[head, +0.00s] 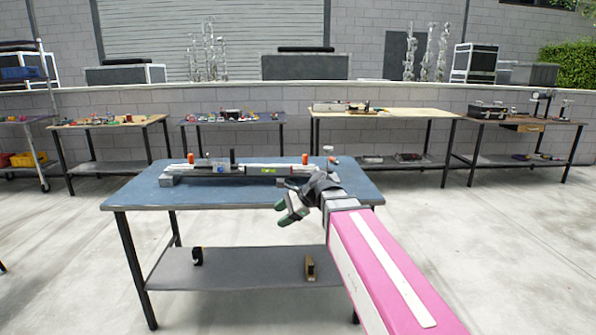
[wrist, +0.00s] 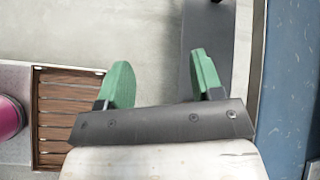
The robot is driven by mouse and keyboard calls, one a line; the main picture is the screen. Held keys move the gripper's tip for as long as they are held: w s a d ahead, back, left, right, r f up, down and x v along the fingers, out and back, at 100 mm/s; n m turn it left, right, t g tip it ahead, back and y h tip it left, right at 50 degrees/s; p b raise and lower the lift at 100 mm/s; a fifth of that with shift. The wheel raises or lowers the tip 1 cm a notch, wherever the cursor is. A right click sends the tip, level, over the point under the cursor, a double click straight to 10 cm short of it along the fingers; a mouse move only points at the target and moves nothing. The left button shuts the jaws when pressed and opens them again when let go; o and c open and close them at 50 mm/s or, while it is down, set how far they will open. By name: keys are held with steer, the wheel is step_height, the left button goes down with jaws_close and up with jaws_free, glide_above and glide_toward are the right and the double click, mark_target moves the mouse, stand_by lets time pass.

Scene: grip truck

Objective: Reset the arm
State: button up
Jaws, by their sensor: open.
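My gripper (head: 290,210) is at the end of my pink and white arm, just in front of the blue-topped table (head: 240,203) at its near right side. Its green fingers stand apart with nothing between them. In the wrist view my gripper (wrist: 160,85) is also open and empty. Below and past the fingers there I see pale floor, part of the grey lower shelf, and the blue table top (wrist: 290,90) along the right edge.
A long rail-like device (head: 240,170) with orange knobs lies along the back of the table. Two small items stand on the lower shelf (head: 240,270). Several benches with tools line the grey wall behind. Open concrete floor lies left and right of the table.

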steer(key=s+d+f+n+h, duration=0.3)
steer(key=d+f+n, duration=0.1)
steer(key=d+f, duration=0.4)
steer(key=s+d+f+n+h, duration=0.3)
steer(key=d+f+n, duration=0.2)
steer(key=d+f, duration=0.3)
steer(key=s+d+f+n+h, duration=0.3)
steer(key=d+f+n+h, duration=0.1)
steer(key=d+f, duration=0.4)
step_height(320, 180, down, 2)
steer(key=shift+d+n+g, duration=0.15)
steer(key=shift+n+g, duration=0.15)
steer(key=shift+g, duration=0.1)
